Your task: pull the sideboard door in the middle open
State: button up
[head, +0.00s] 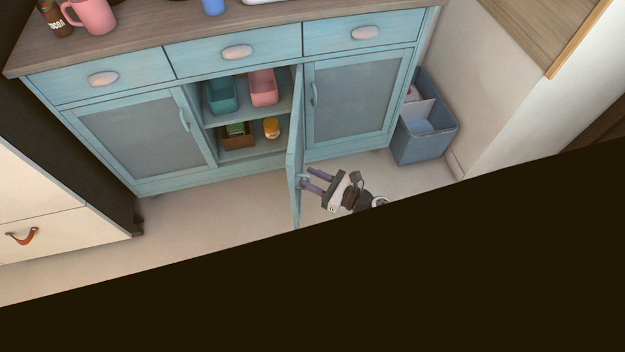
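The middle door (295,150) of the blue sideboard (160,188) stands wide open, swung out from its right side and seen nearly edge-on. Its handle is not clearly visible; a small pale piece shows on the door's right face by my fingertips. My gripper (306,178) is just right of the door, near its free edge, with its two purple fingers pointing left at that face. The fingers are visibly apart. I cannot tell whether they touch the door or the handle.
The open compartment shows a teal bin (221,95), a pink bin (262,88), a brown box (237,137) and a yellow jar (271,128). The left door (145,135) and right door (352,100) are shut. A blue-grey crate (425,135) stands at the right. Floor before the sideboard's left part is clear.

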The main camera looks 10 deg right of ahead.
jog(key=shift+s+f, duration=0.1)
jog(key=b+v, duration=0.2)
jog(key=v, duration=1.1)
jog(key=shift+s+d, duration=0.25)
jog(key=shift+d, duration=0.1)
